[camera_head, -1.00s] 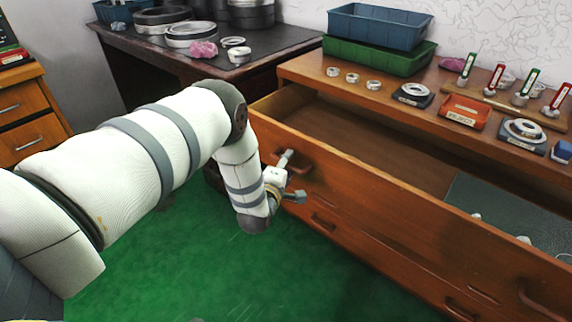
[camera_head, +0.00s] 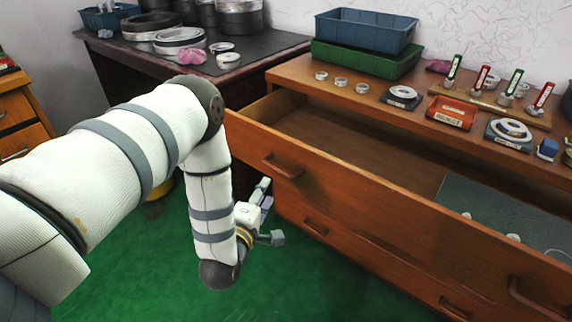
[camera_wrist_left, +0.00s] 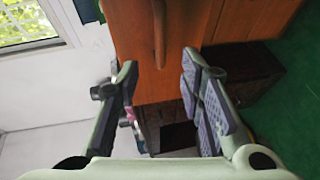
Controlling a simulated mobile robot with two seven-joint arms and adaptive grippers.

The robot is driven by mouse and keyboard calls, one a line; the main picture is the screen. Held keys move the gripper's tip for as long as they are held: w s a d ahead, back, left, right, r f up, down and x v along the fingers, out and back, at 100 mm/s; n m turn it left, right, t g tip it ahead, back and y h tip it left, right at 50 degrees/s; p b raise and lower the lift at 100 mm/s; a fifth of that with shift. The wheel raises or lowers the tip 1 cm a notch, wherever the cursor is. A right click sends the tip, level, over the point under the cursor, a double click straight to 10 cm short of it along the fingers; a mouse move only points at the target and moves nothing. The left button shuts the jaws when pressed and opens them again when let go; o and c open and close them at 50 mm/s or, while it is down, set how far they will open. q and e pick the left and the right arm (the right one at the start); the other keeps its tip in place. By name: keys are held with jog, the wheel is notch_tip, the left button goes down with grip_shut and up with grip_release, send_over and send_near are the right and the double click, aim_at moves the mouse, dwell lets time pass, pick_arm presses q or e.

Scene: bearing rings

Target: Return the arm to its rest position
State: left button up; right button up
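My left arm comes in from the left in the head view and bends down at the elbow. My left gripper (camera_head: 268,212) hangs low in front of the open drawer's front, left of and below its left handle (camera_head: 283,167). In the left wrist view my left gripper (camera_wrist_left: 158,105) has its two fingers wide apart with nothing between them. Beyond the fingers, that view shows the brown drawer front (camera_wrist_left: 182,65), tilted sideways. My right arm and gripper are not in view.
The wooden cabinet's top drawer (camera_head: 350,160) stands open, with a dark green mat (camera_head: 480,205) inside. Trays (camera_head: 366,28), rings and tools stand on the cabinet top. A dark bench (camera_head: 280,42) with large rings is behind.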

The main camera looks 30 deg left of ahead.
pick_arm(q)
jog(key=s+d+f+m+g+h+p, duration=0.1)
jog(key=s+d+f+m+g+h, duration=0.1)
jog(key=s+d+f+m+g, duration=0.3)
jog(key=s+d+f+m+g+h, duration=0.1)
jog(key=s+f+m, duration=0.15)
jog(key=s, duration=0.45)
jog(key=s+d+f+m+g+h+p, duration=0.1)
jog(key=s+d+f+m+g+h, duration=0.1)
jog(key=s+d+f+m+g, duration=0.3)
jog(key=s+r+m+g, duration=0.2)
jog(key=s+m+g, duration=0.1)
jog(key=s, duration=0.8)
jog(key=s+r+m+g, duration=0.2)
jog(key=s+m, duration=0.3)
jog(key=s, duration=0.6)
jog(key=shift+r+g+p, duration=0.15)
jog(key=shift+g+p, duration=0.2)
jog(key=shift+g, duration=0.55)
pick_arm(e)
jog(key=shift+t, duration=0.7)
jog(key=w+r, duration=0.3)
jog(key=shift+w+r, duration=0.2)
pick_arm(q)
jog(key=shift+d, duration=0.1)
